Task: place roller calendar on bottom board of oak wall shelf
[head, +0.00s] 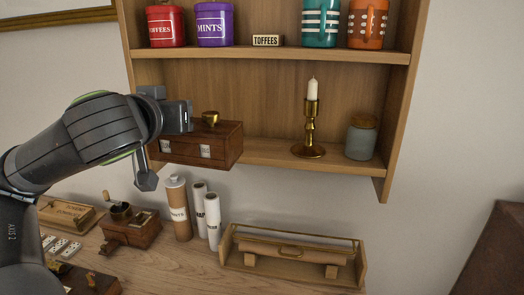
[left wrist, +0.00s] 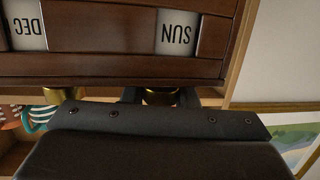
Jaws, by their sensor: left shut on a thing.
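The roller calendar (head: 222,141) is a dark brown wooden box with brass knobs and small white windows. It is at the left end of the bottom board (head: 270,154) of the oak wall shelf (head: 403,110). I cannot tell whether the calendar touches the board. In the left wrist view the calendar (left wrist: 110,68) fills the upper part, upside down, with windows reading DEC and SUN. My right gripper is not in view.
A brass candlestick (head: 309,130) and a grey jar (head: 361,138) stand on the bottom board, with free room between calendar and candlestick. Canisters and mugs fill the upper board. Below, a table (head: 190,264) holds a grinder (head: 130,225), tubes and a wooden tray (head: 232,242).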

